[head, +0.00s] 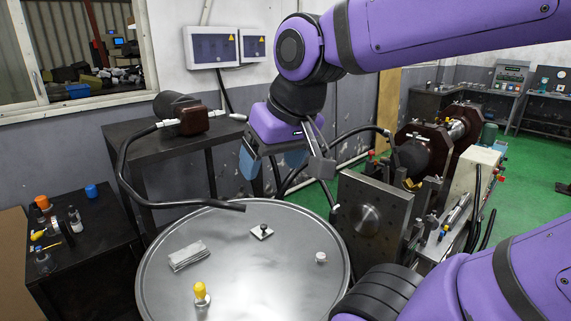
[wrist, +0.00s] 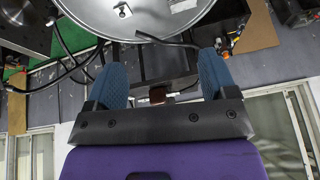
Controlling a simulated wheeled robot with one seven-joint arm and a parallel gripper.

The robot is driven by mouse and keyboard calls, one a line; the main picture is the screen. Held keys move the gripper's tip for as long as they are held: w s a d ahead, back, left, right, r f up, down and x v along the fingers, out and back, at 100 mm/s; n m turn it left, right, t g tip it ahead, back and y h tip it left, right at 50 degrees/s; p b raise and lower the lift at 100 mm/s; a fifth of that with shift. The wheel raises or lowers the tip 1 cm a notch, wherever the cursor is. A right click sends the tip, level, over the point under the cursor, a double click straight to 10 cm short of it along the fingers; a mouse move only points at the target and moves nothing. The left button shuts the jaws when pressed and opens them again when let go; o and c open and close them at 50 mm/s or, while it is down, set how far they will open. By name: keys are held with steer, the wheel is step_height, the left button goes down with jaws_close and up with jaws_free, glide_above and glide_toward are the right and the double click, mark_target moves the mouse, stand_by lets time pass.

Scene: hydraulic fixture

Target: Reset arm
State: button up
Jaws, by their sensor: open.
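My purple arm reaches in from the upper right in the head view. My gripper (head: 273,163) hangs above the back edge of the round metal table (head: 215,285), its blue fingers pointing down. In the wrist view my gripper (wrist: 162,65) shows two blue fingers spread wide apart, with nothing between them. It is open and empty. No object touches the fingers as far as I can see.
A hydraulic fixture (head: 368,215) stands right. A black hose (head: 135,195) curves over the table's left edge.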

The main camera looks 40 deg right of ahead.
steer(key=shift+s+d+f+n, duration=0.1)
steer(key=shift+s+n, duration=0.6)
steer(key=shift+s, duration=0.65)
